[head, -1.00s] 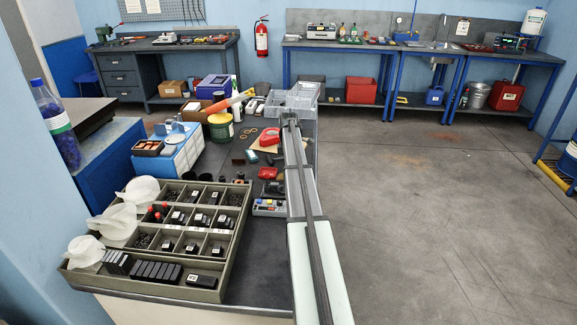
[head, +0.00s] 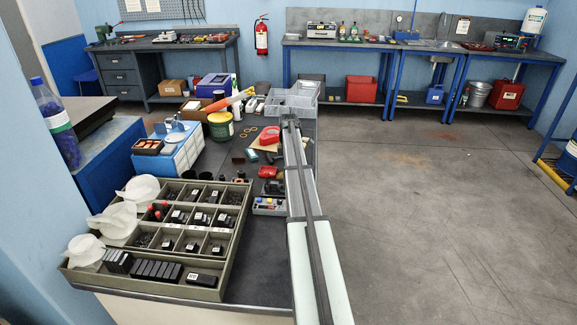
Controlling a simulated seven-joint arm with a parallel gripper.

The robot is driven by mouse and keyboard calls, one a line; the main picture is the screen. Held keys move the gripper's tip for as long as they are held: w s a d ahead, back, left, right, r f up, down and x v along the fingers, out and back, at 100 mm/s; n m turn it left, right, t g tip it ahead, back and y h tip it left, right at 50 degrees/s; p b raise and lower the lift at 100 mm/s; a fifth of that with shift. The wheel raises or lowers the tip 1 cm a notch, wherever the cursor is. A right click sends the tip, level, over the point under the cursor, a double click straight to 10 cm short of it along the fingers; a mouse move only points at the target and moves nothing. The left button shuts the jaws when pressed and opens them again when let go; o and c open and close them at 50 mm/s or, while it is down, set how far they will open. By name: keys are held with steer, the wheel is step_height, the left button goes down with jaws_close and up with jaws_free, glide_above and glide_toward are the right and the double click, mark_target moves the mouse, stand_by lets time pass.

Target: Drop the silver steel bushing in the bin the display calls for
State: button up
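I cannot make out a silver steel bushing or a lit display in the head view. Grey open bins (head: 291,101) stand at the far end of the bench, partly hidden behind my arm. My arm runs from the bottom edge up along the right side of the bench. Its far end lies just in front of these bins. My gripper does not show, so I cannot tell what it holds.
Left of my arm are a grey box with coloured parts (head: 270,206), a red device (head: 269,135), a green tub (head: 220,126) and a blue-white cabinet (head: 182,152). Open floor lies right.

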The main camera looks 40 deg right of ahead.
steer(key=shift+f, duration=0.4)
steer(key=o, duration=1.2)
steer(key=shift+c, duration=0.2)
step_height(320, 180, up, 14)
stand_by(0.3)
step_height(320, 180, up, 5)
steer(key=shift+f, duration=0.1)
stand_by(0.6)
